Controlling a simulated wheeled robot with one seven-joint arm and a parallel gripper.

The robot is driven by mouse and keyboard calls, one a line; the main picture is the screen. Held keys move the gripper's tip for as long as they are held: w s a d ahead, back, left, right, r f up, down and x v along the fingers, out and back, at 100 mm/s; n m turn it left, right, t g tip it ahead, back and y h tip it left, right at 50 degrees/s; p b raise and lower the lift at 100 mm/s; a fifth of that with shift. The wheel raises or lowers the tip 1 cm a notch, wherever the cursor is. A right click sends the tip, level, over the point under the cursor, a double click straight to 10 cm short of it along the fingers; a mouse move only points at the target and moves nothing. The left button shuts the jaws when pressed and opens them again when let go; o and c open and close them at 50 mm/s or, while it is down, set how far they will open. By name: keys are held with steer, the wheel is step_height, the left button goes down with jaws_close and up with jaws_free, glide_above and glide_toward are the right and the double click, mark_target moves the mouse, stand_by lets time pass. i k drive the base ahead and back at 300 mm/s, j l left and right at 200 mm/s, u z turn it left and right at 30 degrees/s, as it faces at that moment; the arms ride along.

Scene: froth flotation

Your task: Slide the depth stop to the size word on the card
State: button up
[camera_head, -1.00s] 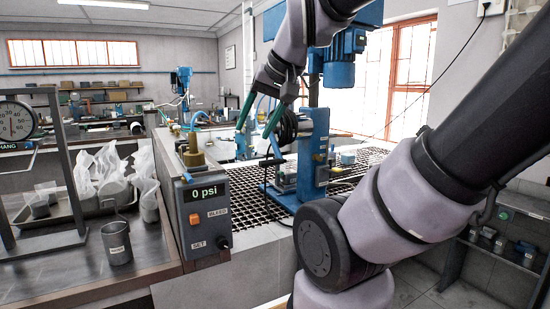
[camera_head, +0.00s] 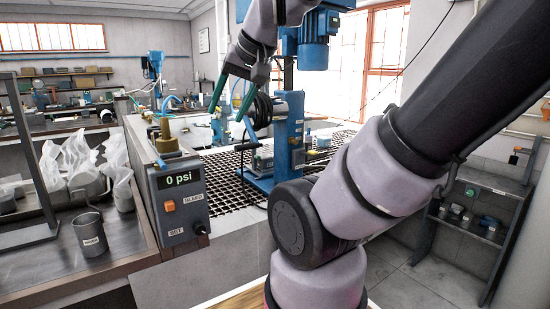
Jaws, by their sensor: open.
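My gripper (camera_head: 231,109) is at the upper middle of the view, its two green fingers spread apart and pointing down. I see nothing between them. The fingers are in front of or beside a blue machine (camera_head: 289,135) with a column on a black grid; a dark coiled hose (camera_head: 259,111) hangs next to the right finger. I cannot tell from this view whether the fingers touch anything. I cannot make out a depth stop or a card with a size word; my arm covers part of the machine.
A grey control box (camera_head: 180,196) reading "0 psi" stands on the near counter edge. A metal cup (camera_head: 90,234) and white bags (camera_head: 75,160) are on the left bench. A black grid (camera_head: 228,172) surrounds the machine's base. A low shelf (camera_head: 478,215) stands at right.

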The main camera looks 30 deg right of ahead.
mark_target(291, 140)
steer(key=z, duration=1.15)
